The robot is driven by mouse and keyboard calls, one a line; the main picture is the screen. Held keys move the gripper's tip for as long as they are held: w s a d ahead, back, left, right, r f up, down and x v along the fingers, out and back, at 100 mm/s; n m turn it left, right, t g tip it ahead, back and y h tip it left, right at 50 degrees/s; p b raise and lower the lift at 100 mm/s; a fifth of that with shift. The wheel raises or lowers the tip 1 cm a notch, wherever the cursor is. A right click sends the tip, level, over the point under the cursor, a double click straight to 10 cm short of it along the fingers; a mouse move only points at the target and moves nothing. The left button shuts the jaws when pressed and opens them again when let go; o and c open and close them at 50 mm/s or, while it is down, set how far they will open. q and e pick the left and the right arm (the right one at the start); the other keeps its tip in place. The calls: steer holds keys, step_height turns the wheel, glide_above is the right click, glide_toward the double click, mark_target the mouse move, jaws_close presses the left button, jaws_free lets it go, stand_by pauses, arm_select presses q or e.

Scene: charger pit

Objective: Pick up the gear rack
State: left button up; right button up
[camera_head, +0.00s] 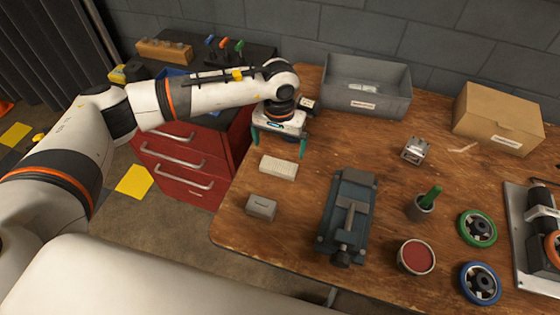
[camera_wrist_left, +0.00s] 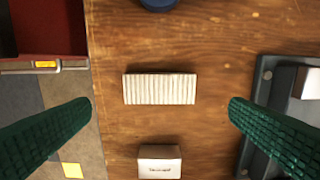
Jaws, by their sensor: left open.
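The gear rack (camera_head: 279,167) is a pale, ridged rectangular block lying flat on the wooden table near its left edge. In the left wrist view the rack (camera_wrist_left: 160,89) lies crosswise in the middle of the picture. My left gripper (camera_head: 279,146) is open and points down, above and slightly behind the rack in the head view. Its green fingers stand wide apart, and in the wrist view the gripper (camera_wrist_left: 160,110) has one finger to each side of the rack, with nothing between them touching it. My right gripper is not in view.
A small grey labelled block (camera_head: 261,207) lies in front of the rack. A dark vise (camera_head: 348,215) stands to the right. A grey bin (camera_head: 366,88) and a cardboard box (camera_head: 500,118) stand at the back. A red drawer cabinet (camera_head: 185,160) is left of the table (camera_head: 300,205).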

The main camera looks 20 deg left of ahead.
mark_target(278, 165)
arm_select(q)
step_height(278, 165, down, 2)
steer(key=shift+s+f, duration=0.1)
steer(key=shift+f, duration=0.45)
steer(key=shift+f+p, duration=0.25)
steer(key=shift+p, duration=0.1)
step_height(278, 165, down, 4)
steer(key=shift+r+p, duration=0.15)
steer(key=shift+p, duration=0.45)
steer(key=shift+a+f, duration=0.1)
steer(key=shift+f, duration=0.45)
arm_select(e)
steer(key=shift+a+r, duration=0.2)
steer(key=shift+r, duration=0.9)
arm_select(q)
steer(key=c, duration=0.8)
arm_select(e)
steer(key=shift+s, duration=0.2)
